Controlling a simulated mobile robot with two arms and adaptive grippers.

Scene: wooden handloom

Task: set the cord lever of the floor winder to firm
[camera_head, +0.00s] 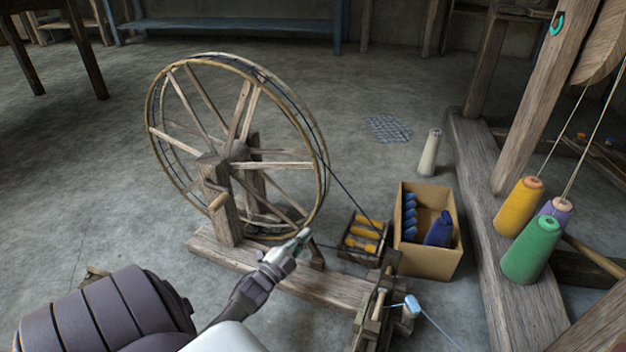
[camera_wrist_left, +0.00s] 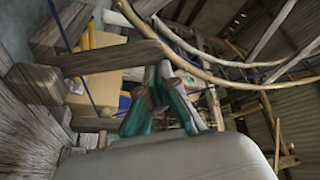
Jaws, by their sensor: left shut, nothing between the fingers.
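The floor winder is a wooden spoked wheel (camera_head: 240,150) on a plank base (camera_head: 335,288), with a dark cord running from its rim toward the spindle end (camera_head: 378,300). A short wooden piece (camera_head: 316,252), perhaps the cord lever, stands on the base right beside my left gripper (camera_head: 303,236). In the left wrist view a wooden bar (camera_wrist_left: 110,58) reaches close to my fingertips (camera_wrist_left: 163,72); I cannot tell if they touch. The left gripper is shut and empty. The lever's setting cannot be read. My right gripper is out of view.
A cardboard box (camera_head: 457,262) with blue bobbins and a small tray of yellow bobbins (camera_head: 362,238) stand behind the base. Yellow (camera_head: 519,207) and green (camera_head: 532,250) thread cones sit on the beam at right. A pale cone (camera_head: 430,155) stands on the floor. Floor left of the wheel is clear.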

